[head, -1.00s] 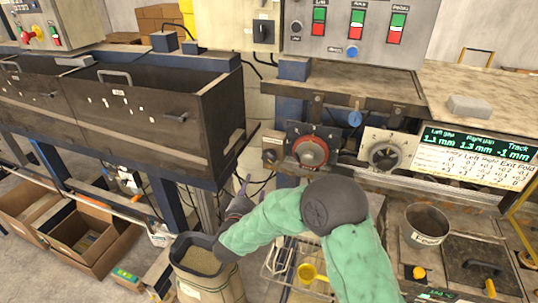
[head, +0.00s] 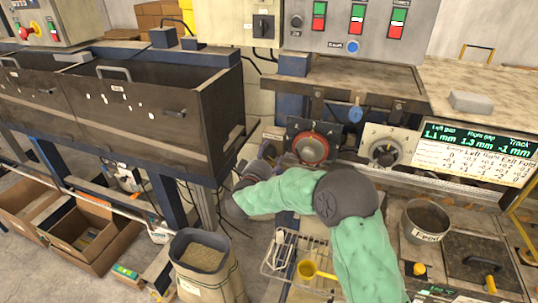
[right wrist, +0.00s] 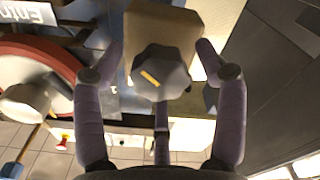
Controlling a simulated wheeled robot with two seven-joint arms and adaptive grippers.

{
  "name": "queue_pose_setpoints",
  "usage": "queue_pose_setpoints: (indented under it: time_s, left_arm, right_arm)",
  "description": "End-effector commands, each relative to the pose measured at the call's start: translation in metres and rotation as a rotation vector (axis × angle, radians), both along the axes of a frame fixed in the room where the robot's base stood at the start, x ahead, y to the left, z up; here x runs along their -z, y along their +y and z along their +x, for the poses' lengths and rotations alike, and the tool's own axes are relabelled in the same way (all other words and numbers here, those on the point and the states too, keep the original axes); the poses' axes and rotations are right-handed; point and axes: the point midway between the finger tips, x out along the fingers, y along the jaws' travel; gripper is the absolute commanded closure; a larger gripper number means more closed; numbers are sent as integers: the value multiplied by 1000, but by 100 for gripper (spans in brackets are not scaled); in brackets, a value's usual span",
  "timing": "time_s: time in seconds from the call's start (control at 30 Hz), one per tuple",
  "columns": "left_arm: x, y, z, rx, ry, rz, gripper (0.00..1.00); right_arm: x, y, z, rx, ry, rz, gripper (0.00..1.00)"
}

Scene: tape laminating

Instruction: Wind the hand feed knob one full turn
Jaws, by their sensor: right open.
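A grey faceted knob (right wrist: 160,77) with a yellow mark sits on a beige box (right wrist: 178,22) in the right wrist view. My right gripper (right wrist: 162,70) is open, with its fingers spread on either side of the knob and apart from it. In the head view my right gripper (head: 267,153) is just left of the red-rimmed dial (head: 311,149) and mostly hides the knob. I cannot read a label naming the hand feed knob. My left gripper is not in view.
A round grey knob (head: 384,153) is on a pale panel right of the dial. The red wheel's pale handle (right wrist: 27,103) is close left of my fingers. A wire rack (head: 290,262), a yellow scoop (head: 308,269) and a sack (head: 205,258) are below.

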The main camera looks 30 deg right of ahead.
Motion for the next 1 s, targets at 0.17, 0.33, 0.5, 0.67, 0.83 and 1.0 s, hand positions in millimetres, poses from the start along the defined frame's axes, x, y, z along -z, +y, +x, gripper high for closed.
queue_pose_setpoints:
  time_s: [0.17, 0.33, 0.5, 0.67, 0.83, 1.0]
  left_arm:
    - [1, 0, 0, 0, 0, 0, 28]
    - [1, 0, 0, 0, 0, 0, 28]
    - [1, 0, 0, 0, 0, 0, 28]
    - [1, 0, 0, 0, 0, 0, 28]
    - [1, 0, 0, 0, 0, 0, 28]
    - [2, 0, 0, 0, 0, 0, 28]
  right_arm:
    - [0, -6, 5, -1, 0, 1, 28]
    - [0, -6, 6, -1, 0, 1, 28]
    - [0, -6, 6, -1, 0, 1, 53]
    - [0, -6, 6, -1, 0, 1, 85]
    - [0, -6, 6, -1, -3, 4, 85]
    - [0, -6, 5, -1, -33, 28, 85]
